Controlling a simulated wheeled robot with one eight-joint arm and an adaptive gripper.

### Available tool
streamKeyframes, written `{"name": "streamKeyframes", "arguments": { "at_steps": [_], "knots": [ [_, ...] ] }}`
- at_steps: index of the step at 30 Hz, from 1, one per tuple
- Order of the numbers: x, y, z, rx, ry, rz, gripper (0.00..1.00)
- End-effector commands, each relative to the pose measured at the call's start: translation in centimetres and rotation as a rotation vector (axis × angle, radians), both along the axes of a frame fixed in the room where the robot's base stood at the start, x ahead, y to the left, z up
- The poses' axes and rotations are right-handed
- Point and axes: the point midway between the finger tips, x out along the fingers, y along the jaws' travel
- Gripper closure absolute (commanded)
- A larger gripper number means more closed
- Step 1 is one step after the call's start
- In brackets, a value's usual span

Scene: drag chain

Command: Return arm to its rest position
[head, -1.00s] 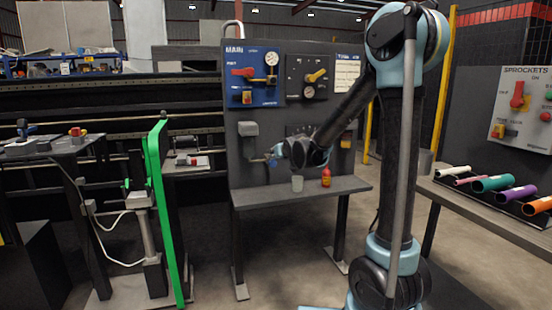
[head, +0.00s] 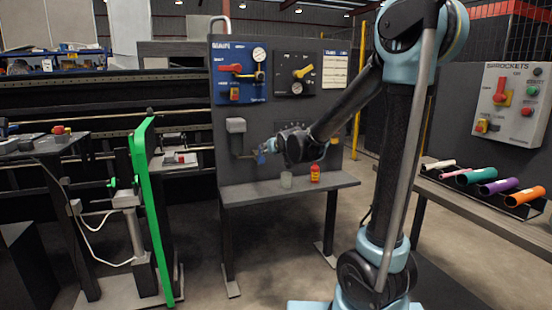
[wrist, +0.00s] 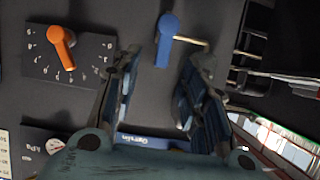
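My arm (head: 345,105) reaches left from its upright column to the grey panel stand. My gripper (head: 268,147) is in front of the lower left of that panel, and its fingers are too small to read there. In the wrist view my gripper (wrist: 162,78) has its two dark fingers spread apart, with nothing held between them. A blue lever handle (wrist: 167,40) lies just beyond the gap between the fingertips; no contact is visible. The blue handle also shows beside the gripper in the head view (head: 260,159).
An orange knob (wrist: 62,45) on a dial is left of the fingers. A green post (head: 150,210) stands left. Coloured tubes (head: 495,187) lie on the right bench (head: 460,197).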

Motion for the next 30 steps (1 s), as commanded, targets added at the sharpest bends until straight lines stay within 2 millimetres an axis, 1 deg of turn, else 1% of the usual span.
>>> {"name": "streamKeyframes", "arguments": {
  "at_steps": [2, 5, 9, 12, 14, 15, 17, 21, 26, 30],
  "knots": [
    [-0.8, -1.5, -0.2, -0.012, 0.023, -0.017, 0.6],
    [-2.3, -4.4, -0.8, -0.04, 0.073, -0.051, 0.6],
    [-5.3, -9.0, -2.0, -0.081, 0.162, -0.102, 0.6],
    [-7.8, -12.1, -2.9, -0.108, 0.228, -0.137, 0.6],
    [-9.4, -13.8, -3.5, -0.122, 0.267, -0.156, 0.6],
    [-10.5, -14.9, -4.0, -0.133, 0.294, -0.168, 0.6],
    [-12.2, -16.5, -4.7, -0.146, 0.335, -0.187, 0.6],
    [-16.4, -19.8, -6.4, -0.173, 0.431, -0.226, 0.6],
    [-21.5, -23.0, -8.6, -0.197, 0.543, -0.265, 0.6],
    [-26.2, -25.3, -10.6, -0.212, 0.642, -0.294, 0.6]
  ]
}}
